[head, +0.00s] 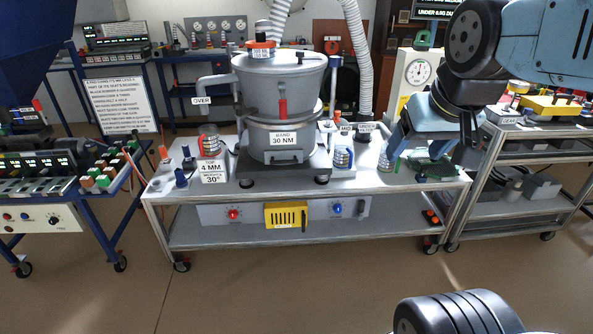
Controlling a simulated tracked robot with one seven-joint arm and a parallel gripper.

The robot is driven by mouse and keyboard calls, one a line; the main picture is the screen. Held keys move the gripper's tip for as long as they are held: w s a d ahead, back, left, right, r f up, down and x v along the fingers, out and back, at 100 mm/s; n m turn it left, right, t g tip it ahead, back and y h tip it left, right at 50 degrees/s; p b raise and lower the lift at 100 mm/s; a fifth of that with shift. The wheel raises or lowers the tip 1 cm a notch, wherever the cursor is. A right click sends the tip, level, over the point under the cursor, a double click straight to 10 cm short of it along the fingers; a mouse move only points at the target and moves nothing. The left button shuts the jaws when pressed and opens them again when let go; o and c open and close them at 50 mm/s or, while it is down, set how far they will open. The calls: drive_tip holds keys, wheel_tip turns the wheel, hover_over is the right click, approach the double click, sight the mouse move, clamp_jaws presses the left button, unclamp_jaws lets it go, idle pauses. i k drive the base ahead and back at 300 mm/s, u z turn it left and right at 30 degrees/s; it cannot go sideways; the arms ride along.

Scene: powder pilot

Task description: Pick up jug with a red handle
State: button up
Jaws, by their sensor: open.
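My gripper (424,163) is open above the right end of the same cart, far to the right of that container. No object shows between its fingers. A small green item (432,170) lies on the cart top below it.
A large grey sieve drum (278,85) with a red lever stands mid-cart between the container and my gripper. A pale hose rises behind it. A small container (343,154) stands right of the drum. Benches flank the cart.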

sight(209, 142)
drive_tip(key=z, duration=0.9)
drive_tip(key=i, duration=1.55)
drive_tip(key=u, duration=1.15)
drive_tip(key=i, duration=0.15)
drive_tip(key=u, duration=2)
